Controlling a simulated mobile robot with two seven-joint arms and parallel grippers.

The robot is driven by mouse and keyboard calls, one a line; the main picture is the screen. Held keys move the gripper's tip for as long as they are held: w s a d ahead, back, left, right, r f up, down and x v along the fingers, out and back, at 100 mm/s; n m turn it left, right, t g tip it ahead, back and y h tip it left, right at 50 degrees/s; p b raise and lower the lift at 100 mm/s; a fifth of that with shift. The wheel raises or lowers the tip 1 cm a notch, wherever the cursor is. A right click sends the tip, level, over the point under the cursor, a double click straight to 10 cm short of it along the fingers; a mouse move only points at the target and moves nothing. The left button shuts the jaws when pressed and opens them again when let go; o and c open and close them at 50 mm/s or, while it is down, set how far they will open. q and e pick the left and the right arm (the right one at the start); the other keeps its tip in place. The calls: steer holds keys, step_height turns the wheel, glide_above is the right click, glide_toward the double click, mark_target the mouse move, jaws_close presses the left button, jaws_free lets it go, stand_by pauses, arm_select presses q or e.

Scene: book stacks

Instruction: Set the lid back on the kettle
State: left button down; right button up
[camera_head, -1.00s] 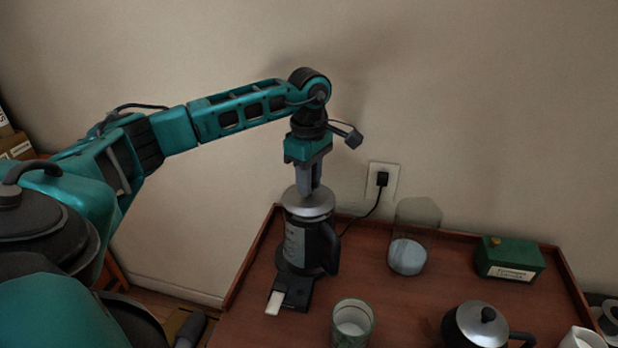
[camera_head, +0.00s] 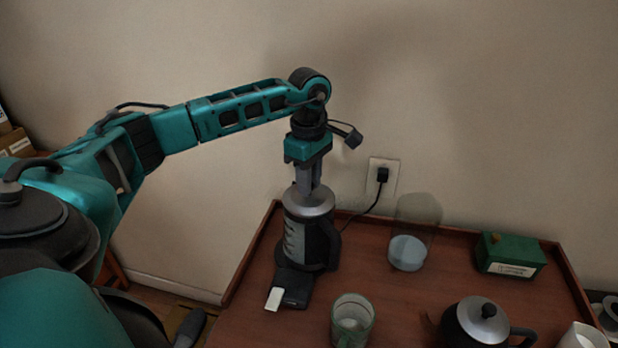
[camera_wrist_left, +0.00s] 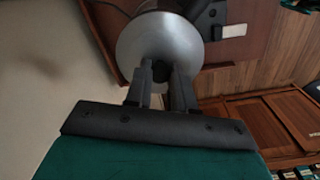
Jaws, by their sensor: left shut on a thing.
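The kettle (camera_head: 308,246) is black and grey and stands upright on its dark base (camera_head: 292,290) at the left of the wooden tray table. Its silver lid (camera_head: 307,202) sits at the kettle's top; whether it is fully seated I cannot tell. My left gripper (camera_head: 308,184) points straight down and is shut on the lid's knob, which its fingers mostly hide. In the left wrist view the round silver lid (camera_wrist_left: 158,45) lies under the fingers (camera_wrist_left: 162,72) and hides the kettle. My right gripper is not in view.
A glass jar (camera_head: 408,250) stands right of the kettle, with a green box (camera_head: 509,256) beyond. A glass cup (camera_head: 352,320), a teapot (camera_head: 478,322) and a white jug (camera_head: 582,337) stand along the front. A cord runs to the wall socket (camera_head: 383,180). The tray table has a raised rim (camera_head: 247,262).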

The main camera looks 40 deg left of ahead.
arm_select(q)
steer(key=c, duration=0.9)
jaws_free()
steer(key=shift+o, duration=0.5)
steer(key=o, duration=0.5)
